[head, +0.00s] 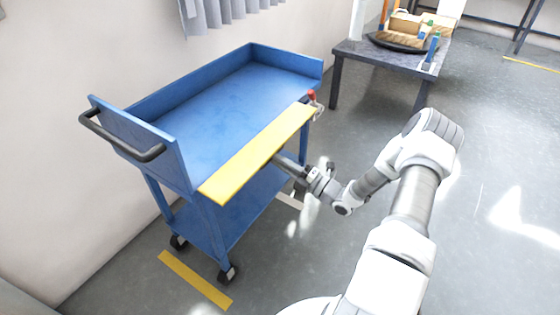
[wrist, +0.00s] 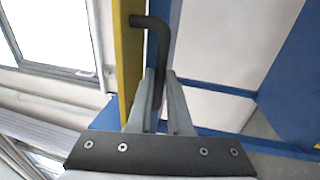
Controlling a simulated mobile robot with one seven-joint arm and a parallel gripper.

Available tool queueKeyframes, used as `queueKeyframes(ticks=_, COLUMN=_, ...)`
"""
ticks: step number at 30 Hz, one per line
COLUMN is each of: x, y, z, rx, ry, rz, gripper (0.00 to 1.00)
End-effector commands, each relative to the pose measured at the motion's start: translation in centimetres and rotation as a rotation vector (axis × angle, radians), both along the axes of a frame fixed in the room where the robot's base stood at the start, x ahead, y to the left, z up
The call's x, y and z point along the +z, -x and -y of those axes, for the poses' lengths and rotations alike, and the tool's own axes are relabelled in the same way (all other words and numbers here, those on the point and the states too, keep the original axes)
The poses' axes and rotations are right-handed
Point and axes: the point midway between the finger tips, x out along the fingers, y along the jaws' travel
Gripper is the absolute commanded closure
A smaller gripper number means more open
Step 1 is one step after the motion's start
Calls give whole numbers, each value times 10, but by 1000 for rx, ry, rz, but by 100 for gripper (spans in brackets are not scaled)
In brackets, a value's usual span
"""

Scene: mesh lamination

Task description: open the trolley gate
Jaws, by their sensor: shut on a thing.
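The blue trolley (head: 205,100) stands by the wall with its yellow gate (head: 245,162) along the near long side of its top tray. The gate's broad yellow face shows from above; its exact tilt is hard to tell. A red latch part (head: 311,96) is at the gate's far right end. My gripper (head: 280,160) is at the gate's near side, about mid-length. In the wrist view my gripper (wrist: 160,78) is shut on a dark bent handle (wrist: 152,22), beside the yellow gate (wrist: 128,55). In the head view the handle is mostly hidden.
A black push handle (head: 122,143) is on the trolley's left end. A dark table (head: 375,62) with a tray and blocks stands behind at the right. Yellow floor tape (head: 195,280) lies near the trolley's wheels. The grey floor at right is clear.

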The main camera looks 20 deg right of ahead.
Motion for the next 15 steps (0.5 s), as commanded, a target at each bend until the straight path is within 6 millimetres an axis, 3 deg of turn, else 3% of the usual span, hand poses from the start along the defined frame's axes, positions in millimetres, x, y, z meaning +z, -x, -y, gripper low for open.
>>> queueKeyframes(ticks=10, x=2, y=-2, z=1, rx=-4, ry=0, rz=6, gripper=100)
queueKeyframes(ticks=11, x=2, y=-2, z=1, rx=-4, ry=0, rz=6, gripper=79)
queueKeyframes(ticks=15, x=1, y=-1, z=1, rx=-3, ry=0, rz=5, gripper=54)
